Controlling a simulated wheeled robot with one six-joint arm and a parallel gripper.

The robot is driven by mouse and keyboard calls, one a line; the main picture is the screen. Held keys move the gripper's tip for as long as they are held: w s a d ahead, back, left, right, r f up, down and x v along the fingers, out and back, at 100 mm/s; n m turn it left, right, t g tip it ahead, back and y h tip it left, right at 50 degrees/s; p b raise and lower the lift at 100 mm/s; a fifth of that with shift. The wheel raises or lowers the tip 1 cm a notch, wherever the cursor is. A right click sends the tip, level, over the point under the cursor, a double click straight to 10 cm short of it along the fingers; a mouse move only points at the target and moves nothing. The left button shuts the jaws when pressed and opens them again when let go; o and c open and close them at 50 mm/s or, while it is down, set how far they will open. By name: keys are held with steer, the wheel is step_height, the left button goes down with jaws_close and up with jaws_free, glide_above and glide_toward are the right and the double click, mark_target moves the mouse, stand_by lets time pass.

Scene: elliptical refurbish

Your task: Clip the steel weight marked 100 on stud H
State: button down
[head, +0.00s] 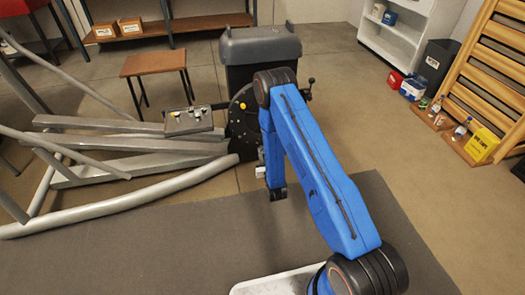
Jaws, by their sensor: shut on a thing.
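The elliptical machine's dark round flywheel (240,128) stands upright at the middle of the head view, partly behind my blue arm. Small light marks show on its face, but I cannot read any letters or single out stud H. My arm bends over at the elbow and its forearm hangs down in front of the machine. My gripper's fingers are hidden at or behind the black wrist. A small pale shape shows just left of the wrist; I cannot tell what it is. I cannot make out the steel weight marked 100.
A small grey tray (189,124) with several small pieces stands left of the flywheel. Grey machine rails (120,195) spread left over the dark mat (150,255). A grey bin-like housing (258,45) and brown stool (153,66) stand behind. Open floor (345,125) lies right.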

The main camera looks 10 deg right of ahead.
mark_target(259, 140)
steer(key=shift+w, duration=2.75)
steer(key=shift+w, duration=0.55)
steer(key=c, duration=1.5)
jaws_free()
steer(key=shift+s, duration=0.1)
steer(key=s, duration=1.7)
steer(key=shift+r, duration=0.1)
